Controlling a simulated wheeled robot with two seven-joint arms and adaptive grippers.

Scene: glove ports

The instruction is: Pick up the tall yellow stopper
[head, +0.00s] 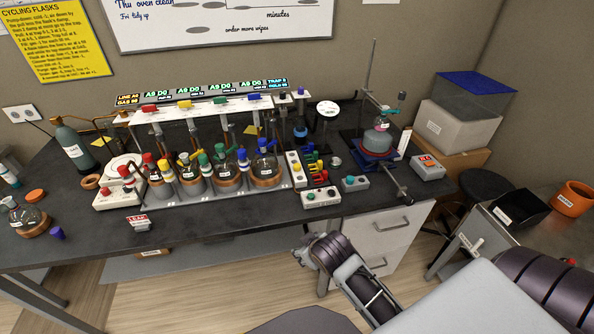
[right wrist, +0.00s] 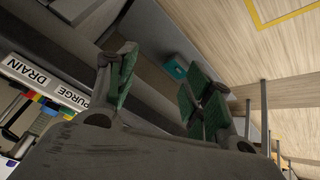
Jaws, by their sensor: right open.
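A rack (head: 322,184) near the front right of the bench holds small coloured stoppers in green, yellow and red. A yellow stopper (head: 313,167) shows among them; its height against the others is too small to judge. My left gripper is not in view.
Switch boxes (head: 321,197) stand at the front edge by the rack. White drawers (head: 375,240) are under the bench.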

